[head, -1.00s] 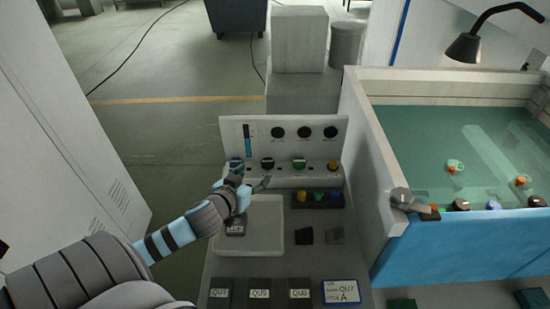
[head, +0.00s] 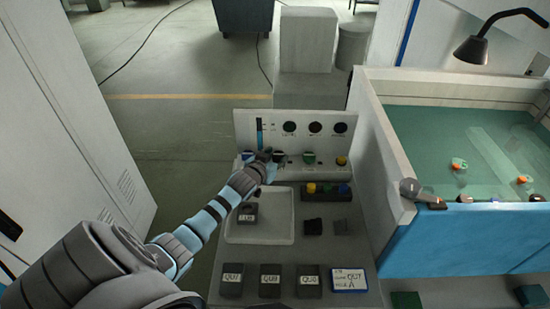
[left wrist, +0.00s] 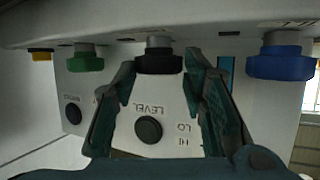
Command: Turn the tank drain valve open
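An upright white panel (head: 250,128) carries a row of coloured valve knobs along its lower ledge: blue (head: 248,155), black (head: 279,156), green (head: 309,158) and yellow (head: 341,160). Labels for them are too small to read, so I cannot tell which is the drain valve. My left gripper (head: 268,155) is at the panel by the black knob. In the left wrist view, which shows the panel upside down, the black knob (left wrist: 158,63) lies between the fingertips of my open left gripper (left wrist: 160,68), with small gaps apparent. My right gripper is out of view.
A green-water tank (head: 390,150) with floating items stands at the right. On the bench are a white tray (head: 259,232), a dark block with coloured buttons (head: 328,197), several labelled dark blocks and a white-and-blue card (head: 348,280). The blue knob (left wrist: 281,63) is beside the gripper.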

